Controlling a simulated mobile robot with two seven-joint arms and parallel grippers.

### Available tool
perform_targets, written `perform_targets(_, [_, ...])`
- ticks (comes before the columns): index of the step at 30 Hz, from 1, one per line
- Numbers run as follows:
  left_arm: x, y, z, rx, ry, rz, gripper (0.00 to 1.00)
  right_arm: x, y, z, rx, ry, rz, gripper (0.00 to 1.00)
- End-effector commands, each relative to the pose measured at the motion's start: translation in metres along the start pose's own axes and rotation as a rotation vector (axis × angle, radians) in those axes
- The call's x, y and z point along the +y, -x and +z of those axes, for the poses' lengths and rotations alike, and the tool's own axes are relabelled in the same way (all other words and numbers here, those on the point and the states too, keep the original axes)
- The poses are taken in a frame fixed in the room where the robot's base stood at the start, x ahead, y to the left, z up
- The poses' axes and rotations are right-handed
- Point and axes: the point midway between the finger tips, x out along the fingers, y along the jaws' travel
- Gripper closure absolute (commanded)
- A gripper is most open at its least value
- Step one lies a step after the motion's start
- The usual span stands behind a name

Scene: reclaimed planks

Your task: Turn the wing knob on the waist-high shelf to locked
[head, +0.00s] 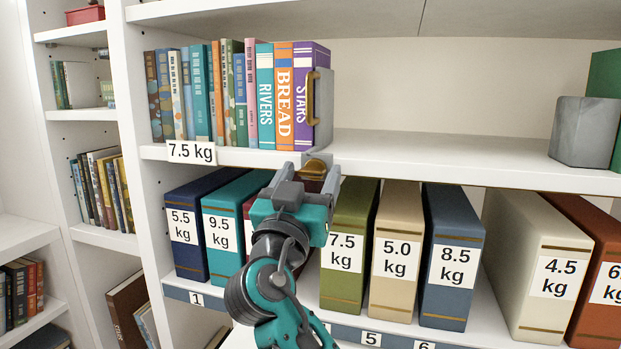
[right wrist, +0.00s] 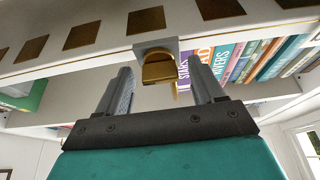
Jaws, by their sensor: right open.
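The brass wing knob (head: 315,165) sits on a grey mount at the front edge of the waist-high shelf (head: 430,170), below the row of books. It also shows in the right wrist view (right wrist: 158,68), under its grey plate (right wrist: 156,47). My right gripper (head: 309,176) is open at the shelf edge, and its fingers stand on either side of the knob. In the right wrist view the open fingers (right wrist: 160,84) show gaps to the knob on both sides. The fingers and arm partly hide the knob in the head view. I cannot read its lock position. My left gripper is not in view.
Books (head: 215,95) and a grey bookend (head: 323,105) stand on the shelf above the knob. Weight-labelled binders (head: 455,220) fill the shelf below, behind my right arm. A grey block (head: 584,130) stands at the right. The shelf's middle is bare.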

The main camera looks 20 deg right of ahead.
Motion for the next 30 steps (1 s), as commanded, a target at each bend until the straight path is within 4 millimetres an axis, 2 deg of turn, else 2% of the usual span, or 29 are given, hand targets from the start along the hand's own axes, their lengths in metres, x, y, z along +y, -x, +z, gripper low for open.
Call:
perform_targets(3, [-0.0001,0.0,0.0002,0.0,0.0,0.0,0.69,0.0,0.0,-0.0001,0.0,0.0,0.0,0.33])
perform_targets(20, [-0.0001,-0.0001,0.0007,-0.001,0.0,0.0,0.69,0.0,0.0,0.0002,0.0,0.0,0.0,0.87])
perform_targets(30, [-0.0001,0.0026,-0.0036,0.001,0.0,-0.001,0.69,0.0005,-0.0004,-0.0003,-0.002,0.043,-0.018,0.88])
